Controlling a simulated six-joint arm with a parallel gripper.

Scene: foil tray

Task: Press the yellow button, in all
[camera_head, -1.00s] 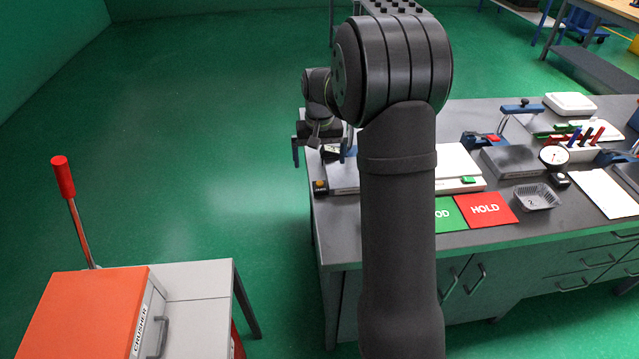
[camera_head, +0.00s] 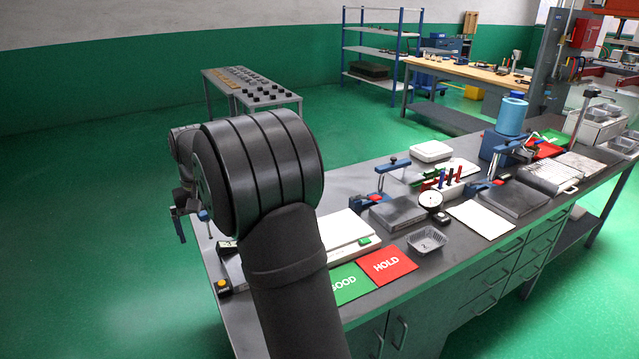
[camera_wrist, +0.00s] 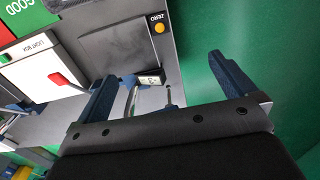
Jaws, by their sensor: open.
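The yellow button (camera_head: 222,285) sits on a small dark box at the left front corner of the grey bench. It also shows near the top of the wrist view (camera_wrist: 159,28), beside a small printed label. My gripper (camera_head: 190,213) is at the left end of the bench, farther back than the button and apart from it. In the wrist view my gripper (camera_wrist: 165,90) has its two blue fingers wide apart with nothing held between them. A small display (camera_wrist: 152,80) shows between the fingers, below the button in the picture.
A white light box (camera_head: 345,232), a green GOOD card (camera_head: 345,284), a red HOLD card (camera_head: 388,265) and a foil tray (camera_head: 427,240) lie to the right on the bench (camera_head: 420,285). Clamps and a dial gauge (camera_head: 431,200) stand farther back. Green floor is clear at left.

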